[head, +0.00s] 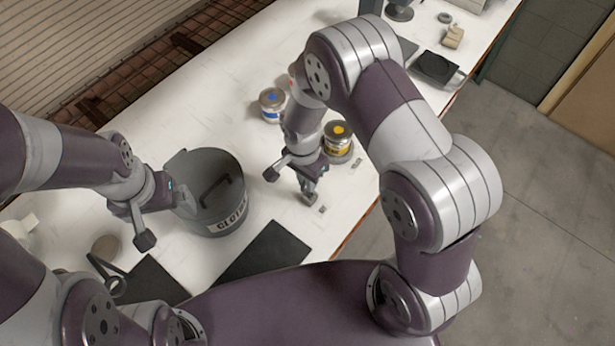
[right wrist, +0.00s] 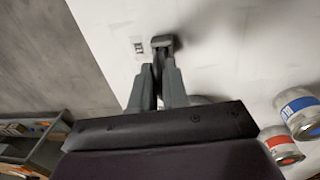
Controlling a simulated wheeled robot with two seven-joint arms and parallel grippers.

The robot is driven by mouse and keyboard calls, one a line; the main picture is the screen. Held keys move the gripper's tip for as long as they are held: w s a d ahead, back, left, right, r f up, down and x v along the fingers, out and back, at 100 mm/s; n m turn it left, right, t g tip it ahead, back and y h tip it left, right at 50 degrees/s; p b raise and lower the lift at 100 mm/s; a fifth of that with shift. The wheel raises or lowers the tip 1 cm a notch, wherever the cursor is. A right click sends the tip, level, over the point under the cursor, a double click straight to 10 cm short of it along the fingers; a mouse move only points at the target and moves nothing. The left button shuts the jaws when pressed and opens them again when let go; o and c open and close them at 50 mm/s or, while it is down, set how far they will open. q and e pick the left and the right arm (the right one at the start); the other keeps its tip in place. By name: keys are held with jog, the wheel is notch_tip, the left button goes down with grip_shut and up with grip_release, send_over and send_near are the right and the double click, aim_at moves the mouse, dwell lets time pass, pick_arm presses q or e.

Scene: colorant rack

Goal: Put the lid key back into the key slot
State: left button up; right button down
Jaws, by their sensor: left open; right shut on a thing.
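My right gripper (head: 309,193) is low over the white table, near its front edge. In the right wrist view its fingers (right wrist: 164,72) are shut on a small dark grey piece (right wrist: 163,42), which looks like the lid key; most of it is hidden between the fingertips. A small pale marked plate (right wrist: 139,46) lies on the table just left of the held piece; I cannot tell whether it belongs to the key slot. No key slot can be clearly made out. My left gripper (head: 183,201) is open beside the grey bucket's left wall.
The grey bucket (head: 212,165) with lettering stands left of my right gripper. A yellow-marked can (head: 337,137) and a blue-marked can (head: 272,103) stand behind. A dark mat (head: 264,254) lies in front of the bucket. A black-topped device (head: 436,68) stands at the far right.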

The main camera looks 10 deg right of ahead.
jog(key=shift+f+b, duration=0.65)
jog(key=shift+f, duration=0.3)
jog(key=c, duration=1.1)
grip_release()
jog(key=shift+o, duration=0.2)
jog(key=shift+r, duration=0.15)
